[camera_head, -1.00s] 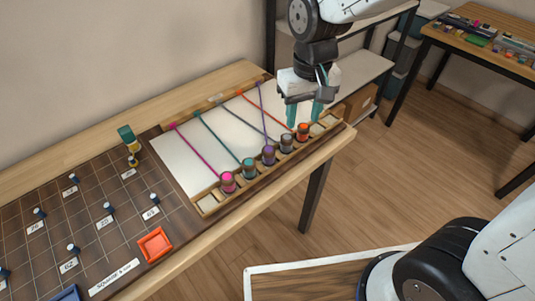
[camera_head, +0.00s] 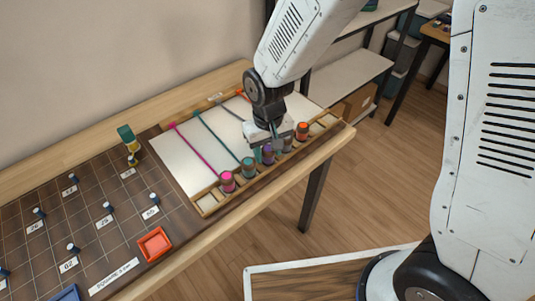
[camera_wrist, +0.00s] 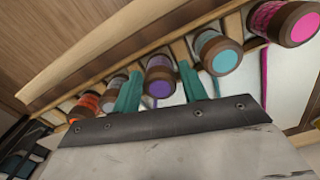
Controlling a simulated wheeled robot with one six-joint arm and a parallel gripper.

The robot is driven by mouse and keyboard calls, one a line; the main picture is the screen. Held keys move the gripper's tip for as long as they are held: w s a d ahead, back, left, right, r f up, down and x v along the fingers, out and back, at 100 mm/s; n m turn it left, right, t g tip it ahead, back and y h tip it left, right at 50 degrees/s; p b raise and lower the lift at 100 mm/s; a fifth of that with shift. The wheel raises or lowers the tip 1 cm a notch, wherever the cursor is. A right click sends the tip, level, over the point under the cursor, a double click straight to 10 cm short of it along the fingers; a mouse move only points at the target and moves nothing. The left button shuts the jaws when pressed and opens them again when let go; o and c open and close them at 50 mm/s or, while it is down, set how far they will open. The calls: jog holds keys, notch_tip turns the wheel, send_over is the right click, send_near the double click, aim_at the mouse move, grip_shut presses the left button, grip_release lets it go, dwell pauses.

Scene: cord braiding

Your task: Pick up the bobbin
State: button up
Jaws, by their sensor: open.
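Several bobbins stand in a row in the wooden rack (camera_head: 208,203): pink (camera_head: 228,182), teal (camera_head: 248,168), purple (camera_head: 268,156), grey (camera_head: 287,145) and orange (camera_head: 302,131). A cord of matching colour runs back from the pink and teal ones. My gripper (camera_head: 267,149) is open and low over the rack at the purple bobbin. In the wrist view, its teal fingers (camera_wrist: 158,70) appear on either side of the purple bobbin (camera_wrist: 160,78), between the grey (camera_wrist: 113,88) and teal (camera_wrist: 219,55) ones. Contact cannot be told.
A white board (camera_head: 187,160) lies behind the rack. To the left are a dark gridded mat (camera_head: 110,235) with small pegs and number labels, an orange tray (camera_head: 155,243) and a green-topped post (camera_head: 127,138). Neighbouring bobbins stand close beside my fingers.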

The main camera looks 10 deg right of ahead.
jog(key=shift+f, duration=0.1)
jog(key=c, duration=0.8)
jog(key=shift+o, duration=0.2)
